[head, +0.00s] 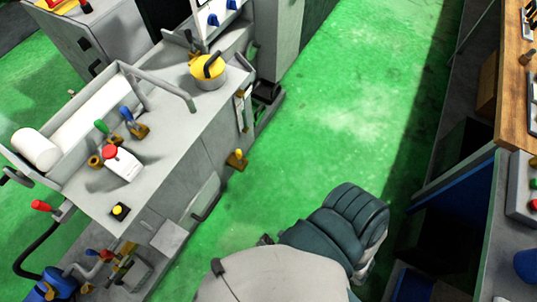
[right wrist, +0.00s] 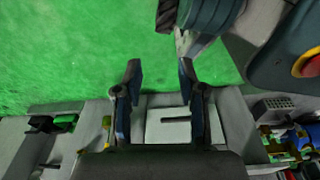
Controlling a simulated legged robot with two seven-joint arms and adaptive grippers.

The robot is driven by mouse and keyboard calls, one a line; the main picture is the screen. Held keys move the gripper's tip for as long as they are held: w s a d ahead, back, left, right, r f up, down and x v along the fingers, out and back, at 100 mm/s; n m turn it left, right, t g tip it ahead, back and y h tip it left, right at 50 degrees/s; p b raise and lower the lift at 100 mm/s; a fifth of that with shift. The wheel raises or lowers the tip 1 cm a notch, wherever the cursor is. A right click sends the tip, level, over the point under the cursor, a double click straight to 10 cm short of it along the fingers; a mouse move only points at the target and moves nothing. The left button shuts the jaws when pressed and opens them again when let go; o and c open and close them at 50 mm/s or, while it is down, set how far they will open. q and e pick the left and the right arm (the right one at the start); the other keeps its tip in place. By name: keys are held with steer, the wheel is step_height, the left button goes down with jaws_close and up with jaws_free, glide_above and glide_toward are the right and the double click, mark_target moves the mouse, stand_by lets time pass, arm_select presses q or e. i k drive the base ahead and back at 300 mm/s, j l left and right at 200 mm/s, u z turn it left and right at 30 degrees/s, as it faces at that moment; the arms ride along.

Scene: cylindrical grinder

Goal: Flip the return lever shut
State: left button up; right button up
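No lever is labelled, so I cannot tell for sure which one is the return lever. Another red-handled lever (head: 41,205) sticks out at the machine's left edge. My right gripper (right wrist: 159,72) is open in the right wrist view, its two dark fingers apart with nothing held. A grey panel with a dark slot (right wrist: 176,119) shows between and behind the fingers. My left gripper is not in view.
The grey grinder (head: 185,130) carries green (head: 102,126) and blue (head: 126,112) levers and a yellow-topped cylinder (head: 208,72). A brass-coloured knob (head: 236,158) juts from its side. Green floor (head: 340,90) is clear to the right, up to a wooden-topped bench (head: 515,75).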

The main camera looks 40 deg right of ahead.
mark_target(238, 153)
steer(key=z, duration=1)
